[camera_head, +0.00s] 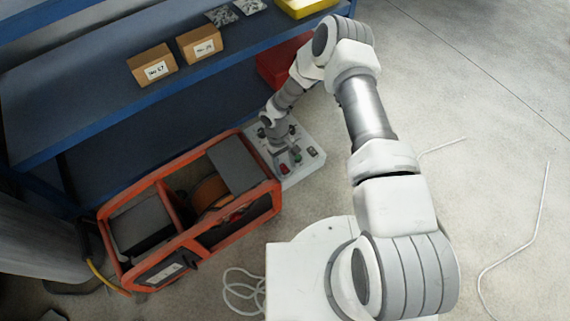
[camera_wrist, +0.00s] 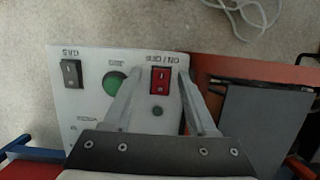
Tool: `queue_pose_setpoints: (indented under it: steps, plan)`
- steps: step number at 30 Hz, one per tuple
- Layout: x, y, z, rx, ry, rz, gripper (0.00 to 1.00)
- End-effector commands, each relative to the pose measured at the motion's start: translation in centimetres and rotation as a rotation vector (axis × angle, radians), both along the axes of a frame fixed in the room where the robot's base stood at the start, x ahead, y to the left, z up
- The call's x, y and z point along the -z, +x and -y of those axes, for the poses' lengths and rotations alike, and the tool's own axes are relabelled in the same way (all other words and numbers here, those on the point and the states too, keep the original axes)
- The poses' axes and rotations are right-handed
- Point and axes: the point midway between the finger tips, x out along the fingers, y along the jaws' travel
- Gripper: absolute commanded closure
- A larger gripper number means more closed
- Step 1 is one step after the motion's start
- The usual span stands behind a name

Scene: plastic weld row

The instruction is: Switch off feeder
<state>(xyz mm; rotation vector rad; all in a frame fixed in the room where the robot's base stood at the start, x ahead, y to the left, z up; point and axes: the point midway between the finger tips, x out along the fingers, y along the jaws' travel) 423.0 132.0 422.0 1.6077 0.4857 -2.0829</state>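The feeder (camera_head: 190,205) is an orange-red open frame with a spool inside. A light control panel (camera_head: 308,167) sits at its right end; it also shows in the wrist view (camera_wrist: 85,125). In the wrist view, a red rocker labelled ON / OFF (camera_wrist: 160,81) lies beside a green button (camera_wrist: 115,83) and a black rocker labelled GAS (camera_wrist: 70,73). My gripper (camera_wrist: 160,70) is open and empty, its fingers on either side of the red rocker. Contact and the rocker's position cannot be told. In the head view, my gripper is low over the panel.
A blue shelf (camera_head: 80,130) stands behind the feeder, holding two cardboard boxes (camera_head: 152,65) and a yellow item (camera_head: 305,6). A red bin (camera_head: 285,62) is behind my arm. White cable (camera_head: 243,290) lies on the floor. The floor at right is mostly clear.

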Motion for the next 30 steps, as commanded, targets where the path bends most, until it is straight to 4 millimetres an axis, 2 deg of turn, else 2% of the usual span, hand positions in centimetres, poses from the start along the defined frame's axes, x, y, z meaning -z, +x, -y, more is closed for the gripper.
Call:
queue_pose_setpoints:
  steps: [5, 10, 24, 30]
  plan:
    - [-0.1, -0.1, -0.1, -0.001, 0.000, -0.002, 0.43]
    - [-1.8, 0.3, -0.3, -0.001, 0.001, 0.001, 0.43]
    - [-12.5, 2.7, -1.8, 0.001, 0.000, 0.002, 0.43]
    - [-15.6, 3.4, -2.3, 0.000, 0.000, 0.001, 0.43]
